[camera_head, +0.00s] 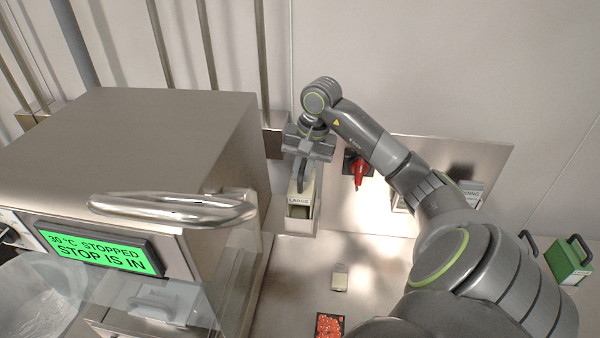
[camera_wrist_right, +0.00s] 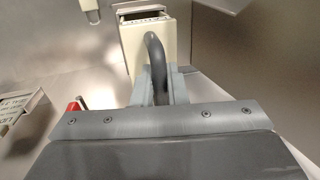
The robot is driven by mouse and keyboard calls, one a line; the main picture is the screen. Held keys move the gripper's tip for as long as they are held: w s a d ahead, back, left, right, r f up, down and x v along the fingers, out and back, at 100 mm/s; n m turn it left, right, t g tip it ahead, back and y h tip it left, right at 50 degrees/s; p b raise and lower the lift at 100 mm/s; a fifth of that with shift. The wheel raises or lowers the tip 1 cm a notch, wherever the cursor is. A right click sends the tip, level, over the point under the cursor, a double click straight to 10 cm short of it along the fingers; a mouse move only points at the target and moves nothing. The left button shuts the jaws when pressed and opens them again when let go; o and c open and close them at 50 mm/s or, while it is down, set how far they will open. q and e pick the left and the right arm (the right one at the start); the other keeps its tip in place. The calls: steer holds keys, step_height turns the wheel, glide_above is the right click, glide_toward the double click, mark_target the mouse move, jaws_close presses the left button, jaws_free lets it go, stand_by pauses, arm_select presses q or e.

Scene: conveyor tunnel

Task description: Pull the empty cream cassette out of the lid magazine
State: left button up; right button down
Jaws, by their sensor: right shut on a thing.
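The cream cassette (camera_head: 302,199) stands near the machine's right side, with a label that seems to read LARGE and a dark handle on top. The wrist view shows the cream cassette (camera_wrist_right: 150,38) in front of my fingers, its far end dark and hollow. My right gripper (camera_head: 302,162) is shut on that handle, seen as a dark curved bar between the fingers (camera_wrist_right: 158,88) in the wrist view. I cannot clearly tell the lid magazine from the cassette, or how far the cassette sits inside it. My left gripper is not in view.
The steel machine (camera_head: 140,145) with a bar handle (camera_head: 175,210) and a green display (camera_head: 100,249) fills the left. A red switch (camera_head: 360,170) is on the back panel. A small cream piece (camera_head: 340,277) lies on the counter. A green cassette (camera_head: 570,262) is far right.

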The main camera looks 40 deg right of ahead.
steer(key=c, duration=2)
jaws_free()
jaws_close()
steer(key=shift+r, duration=0.2)
steer(key=shift+r, duration=1.3)
steer(key=shift+r+p, duration=0.75)
steer(key=shift+r, duration=1.55)
steer(key=shift+f, duration=0.15)
